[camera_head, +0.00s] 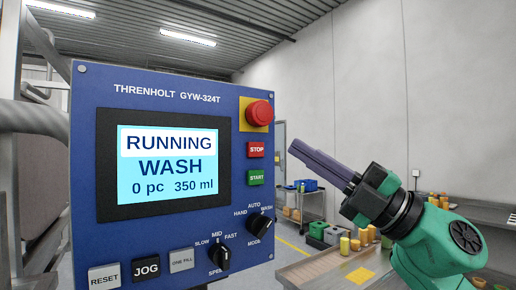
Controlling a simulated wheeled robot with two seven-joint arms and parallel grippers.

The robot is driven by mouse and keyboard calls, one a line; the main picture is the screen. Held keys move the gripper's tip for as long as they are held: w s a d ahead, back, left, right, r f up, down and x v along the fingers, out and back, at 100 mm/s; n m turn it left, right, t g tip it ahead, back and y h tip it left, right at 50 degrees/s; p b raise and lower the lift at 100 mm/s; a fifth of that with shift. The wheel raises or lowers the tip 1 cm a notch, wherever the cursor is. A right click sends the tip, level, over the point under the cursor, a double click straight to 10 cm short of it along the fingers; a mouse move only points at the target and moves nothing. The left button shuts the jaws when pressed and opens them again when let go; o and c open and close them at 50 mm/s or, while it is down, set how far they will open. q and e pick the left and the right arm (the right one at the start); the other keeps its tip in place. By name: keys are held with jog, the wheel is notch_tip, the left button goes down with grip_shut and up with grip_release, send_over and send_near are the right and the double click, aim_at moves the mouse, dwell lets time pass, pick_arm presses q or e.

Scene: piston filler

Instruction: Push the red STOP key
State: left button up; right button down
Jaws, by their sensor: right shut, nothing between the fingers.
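The screen (167,166) reads RUNNING, WASH, 0 pc, 350 ml. My left gripper is not in view.
The mode knob (259,223) and speed knob (219,257) stick out below the keys. RESET (104,278), JOG (146,268) and ONE FILL (182,261) keys line the bottom. A metal table (310,270) with yellow containers stands behind at the right.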

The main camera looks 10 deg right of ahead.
jog(key=p, duration=0.3)
send_near(254, 143)
jog(key=a+r, duration=0.3)
jog(key=r, duration=0.1)
jog(key=shift+w+a+f, duration=0.3)
jog(key=shift+w+a, duration=0.1)
jog(key=shift+w, duration=0.3)
dwell(0.9)
jog(key=shift+w+a+r+p, duration=0.1)
jog(key=shift+w+p, duration=0.1)
jog(key=shift+p, duration=0.15)
jog(key=shift+w, duration=0.2)
jog(key=shift+w+a, duration=0.2)
jog(key=shift+w, duration=0.15)
dwell(0.5)
jog(key=shift+s+d, duration=0.2)
jog(key=shift+s, duration=0.35)
jog(key=shift+s+d, duration=0.1)
jog(key=shift+s, duration=0.1)
